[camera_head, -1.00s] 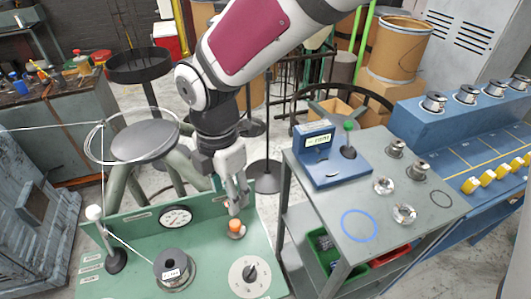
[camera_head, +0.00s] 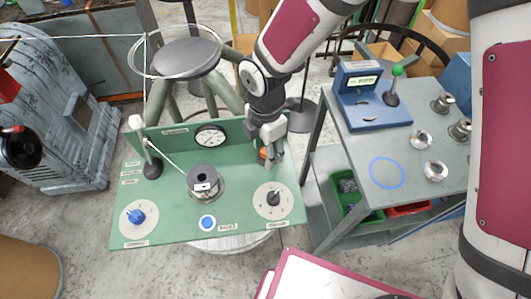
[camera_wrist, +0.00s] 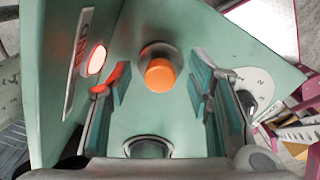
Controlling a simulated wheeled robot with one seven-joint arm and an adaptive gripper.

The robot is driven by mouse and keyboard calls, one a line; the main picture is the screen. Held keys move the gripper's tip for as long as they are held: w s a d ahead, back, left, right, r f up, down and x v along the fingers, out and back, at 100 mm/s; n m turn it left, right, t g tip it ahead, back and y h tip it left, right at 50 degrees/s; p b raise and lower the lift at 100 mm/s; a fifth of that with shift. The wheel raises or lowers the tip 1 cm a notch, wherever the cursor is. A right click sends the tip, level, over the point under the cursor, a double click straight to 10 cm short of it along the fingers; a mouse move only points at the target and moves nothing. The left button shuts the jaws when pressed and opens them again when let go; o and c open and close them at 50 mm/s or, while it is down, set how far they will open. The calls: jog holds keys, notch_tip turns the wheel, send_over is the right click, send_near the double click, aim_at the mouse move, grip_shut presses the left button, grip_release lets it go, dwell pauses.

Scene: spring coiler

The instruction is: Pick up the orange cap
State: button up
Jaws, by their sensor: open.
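The orange cap (camera_wrist: 160,75) sits upright on a dark round post on the green panel (camera_wrist: 195,30), centred ahead of my gripper in the wrist view. My gripper (camera_wrist: 162,92) is open, with one teal-padded finger on each side and the cap seen in the gap between them. The fingers do not visibly touch the cap. In the head view my gripper (camera_head: 270,158) points down at the right rear of the green panel, and the cap (camera_head: 263,153) is partly hidden behind a finger.
A lit red lamp (camera_wrist: 97,60) is on the upright plate left of the cap. The panel also holds a spool (camera_head: 203,182), a dial knob (camera_head: 273,199), a gauge (camera_head: 210,137) and a white-topped lever (camera_head: 137,123). A grey cart (camera_head: 420,190) stands to the right.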

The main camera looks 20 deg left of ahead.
jog(key=shift+f, duration=0.3)
grip_shut()
jog(key=shift+r, duration=0.1)
